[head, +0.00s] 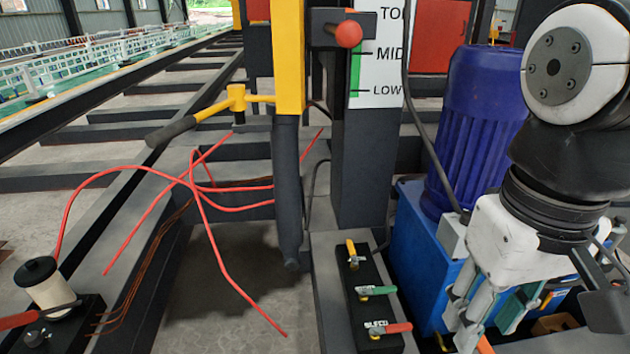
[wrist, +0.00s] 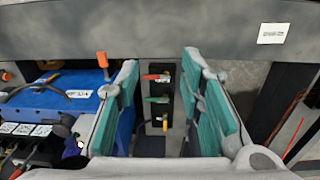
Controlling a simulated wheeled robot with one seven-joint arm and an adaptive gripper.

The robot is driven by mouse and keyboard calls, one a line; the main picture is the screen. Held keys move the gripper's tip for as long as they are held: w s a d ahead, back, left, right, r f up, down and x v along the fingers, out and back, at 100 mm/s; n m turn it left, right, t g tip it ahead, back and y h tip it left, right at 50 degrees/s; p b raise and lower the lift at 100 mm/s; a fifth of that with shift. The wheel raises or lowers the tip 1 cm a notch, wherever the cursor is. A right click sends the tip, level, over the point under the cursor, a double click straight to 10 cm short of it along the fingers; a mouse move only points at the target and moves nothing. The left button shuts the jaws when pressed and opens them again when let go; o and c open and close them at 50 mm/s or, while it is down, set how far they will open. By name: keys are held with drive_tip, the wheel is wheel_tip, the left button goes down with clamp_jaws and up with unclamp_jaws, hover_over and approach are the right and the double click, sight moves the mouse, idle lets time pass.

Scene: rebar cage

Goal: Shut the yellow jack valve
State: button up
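A black valve block (head: 361,306) on the grey beam carries three small lever valves in a row. The yellow jack valve (head: 352,256) is at the far end; its handle lies along the block. The green valve (head: 377,291) and red valve (head: 391,328) have handles across the block, pointing right. In the wrist view the yellow valve (wrist: 165,122) is lowest, below the green (wrist: 157,100) and red (wrist: 155,77) valves. My gripper (head: 488,325) is to the right of the block, apart from it. The wrist view shows my gripper (wrist: 157,75) open and empty, the block between its fingers.
A blue pump unit (head: 408,250) with a blue motor (head: 478,120) stands right of the block. A dark post with a level scale (head: 378,60) rises behind the valves. Red rods (head: 215,230) and a yellow-and-black lever (head: 190,120) are to the left.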

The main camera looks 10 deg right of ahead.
drive_tip(key=w+r+p, duration=0.2)
drive_tip(key=w+r, duration=0.1)
drive_tip(key=w, duration=1.1)
drive_tip(key=p, duration=0.5)
hover_over(351, 247)
wheel_tip(351, 247, down, 26)
wheel_tip(351, 247, down, 13)
drive_tip(key=b, duration=0.5)
drive_tip(key=shift+s, duration=0.1)
clamp_jaws()
